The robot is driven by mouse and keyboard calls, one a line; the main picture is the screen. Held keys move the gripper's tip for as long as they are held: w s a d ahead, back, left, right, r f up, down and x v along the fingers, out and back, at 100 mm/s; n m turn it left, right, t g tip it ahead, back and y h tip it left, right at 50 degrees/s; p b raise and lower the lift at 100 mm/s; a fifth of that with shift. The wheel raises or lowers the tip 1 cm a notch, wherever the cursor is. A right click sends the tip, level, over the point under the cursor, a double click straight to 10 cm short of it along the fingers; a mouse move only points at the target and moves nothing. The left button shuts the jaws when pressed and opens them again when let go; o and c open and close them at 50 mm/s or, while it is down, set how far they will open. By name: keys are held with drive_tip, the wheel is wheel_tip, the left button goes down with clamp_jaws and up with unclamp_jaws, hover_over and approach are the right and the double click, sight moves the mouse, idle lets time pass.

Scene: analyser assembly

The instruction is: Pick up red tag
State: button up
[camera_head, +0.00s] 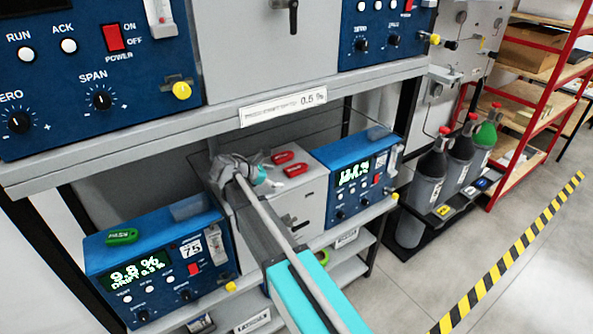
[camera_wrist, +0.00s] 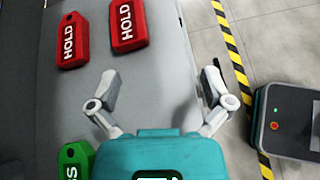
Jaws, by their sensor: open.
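Two red tags lie flat on top of the grey cabinet (camera_head: 310,194) between two blue analysers. In the head view one red tag (camera_head: 283,157) lies just behind the other (camera_head: 296,170). In the wrist view both read "HOLD": one at the upper left (camera_wrist: 72,40), the other nearer the middle (camera_wrist: 128,26). My gripper (camera_head: 245,172) is over the left part of the cabinet top, to the left of the tags. In the wrist view my gripper (camera_wrist: 160,82) has its fingers spread with nothing between them; both tags lie beyond the fingers.
A green tag (camera_wrist: 75,160) shows at the wrist view's lower left. Another view of green, a tag (camera_head: 122,237), lies on the left blue analyser (camera_head: 165,225). The right analyser (camera_head: 350,160) stands beside the cabinet. A shelf (camera_head: 300,105) hangs above. Gas bottles (camera_head: 460,150) stand at right.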

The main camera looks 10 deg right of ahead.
drive_tip(key=w+a+r+n, duration=0.1)
drive_tip(key=w+a+r+n+t+h, duration=0.1)
drive_tip(key=a, duration=0.1)
drive_tip(key=shift+w+r+n, duration=0.15)
drive_tip(key=shift+w+n, duration=0.25)
drive_tip(key=shift+d, duration=0.1)
drive_tip(key=b, duration=0.3)
approach(299, 166)
drive_tip(key=x, duration=0.3)
drive_tip(key=shift+f, duration=0.4)
drive_tip(key=shift+w+d+f, duration=0.1)
drive_tip(key=shift+w+d, duration=0.15)
drive_tip(key=shift+d, duration=0.25)
drive_tip(key=shift+r+b+x, duration=0.2)
drive_tip(key=shift+b+x, duration=0.85)
drive_tip(key=shift+x, duration=1.55)
drive_tip(key=shift+d, duration=0.1)
drive_tip(key=shift+c, duration=0.3)
